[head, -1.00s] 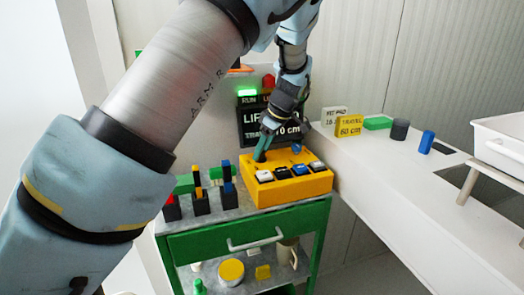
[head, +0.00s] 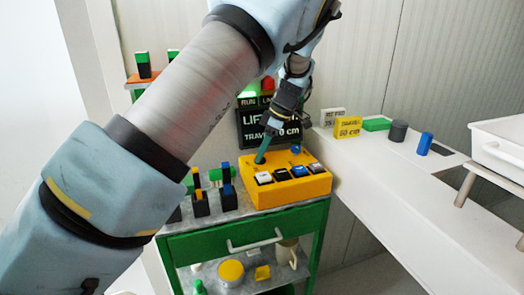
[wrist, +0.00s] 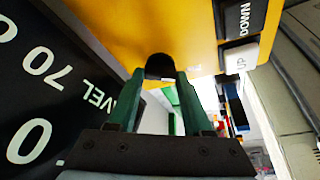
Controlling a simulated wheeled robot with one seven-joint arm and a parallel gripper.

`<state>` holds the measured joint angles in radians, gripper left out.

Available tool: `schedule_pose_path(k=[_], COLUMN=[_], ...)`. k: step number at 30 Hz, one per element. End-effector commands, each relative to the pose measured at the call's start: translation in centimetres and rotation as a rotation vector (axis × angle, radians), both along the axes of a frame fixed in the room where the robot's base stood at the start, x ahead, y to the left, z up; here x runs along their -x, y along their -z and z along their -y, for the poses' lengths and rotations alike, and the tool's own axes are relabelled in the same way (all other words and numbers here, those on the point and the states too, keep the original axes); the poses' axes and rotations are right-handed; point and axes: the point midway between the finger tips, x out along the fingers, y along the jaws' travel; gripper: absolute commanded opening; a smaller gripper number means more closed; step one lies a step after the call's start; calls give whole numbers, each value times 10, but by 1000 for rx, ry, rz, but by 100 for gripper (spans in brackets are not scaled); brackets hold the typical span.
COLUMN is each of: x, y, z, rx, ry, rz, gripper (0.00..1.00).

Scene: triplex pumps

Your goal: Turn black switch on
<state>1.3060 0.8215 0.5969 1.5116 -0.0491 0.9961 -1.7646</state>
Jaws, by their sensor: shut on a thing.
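The yellow control box (head: 292,192) sits on top of the green cart, with a row of white, black and blue buttons along its front. In the wrist view, a black switch knob (wrist: 160,67) stands on the yellow panel (wrist: 120,25). My gripper (wrist: 162,74) has its two green fingers on either side of this knob, shut on it. In the head view, my gripper (head: 260,158) reaches down to the back left of the box, and its fingers hide the knob. A blue knob (head: 296,149) stands to the right of my gripper.
The dark lift display (head: 285,128) stands right behind the box. Several black holders with coloured pieces (head: 228,200) stand left of it on the cart (head: 190,245). In the wrist view, the DOWN (wrist: 240,18) and UP (wrist: 237,58) buttons are close by. A white counter (head: 400,185) lies right.

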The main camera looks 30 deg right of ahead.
Motion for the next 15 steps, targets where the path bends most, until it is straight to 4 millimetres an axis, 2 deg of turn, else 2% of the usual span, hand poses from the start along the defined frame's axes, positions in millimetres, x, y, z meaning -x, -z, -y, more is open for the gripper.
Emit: schedule_pose_path(k=[3,4,12,15], x=[0,0,0,0], y=[0,0,0,0], z=[0,0,0,0], rx=[2,2,1,1], ry=[-1,-1,-1,-1], rz=[1,1,0,0], gripper=[0,51,80,80])
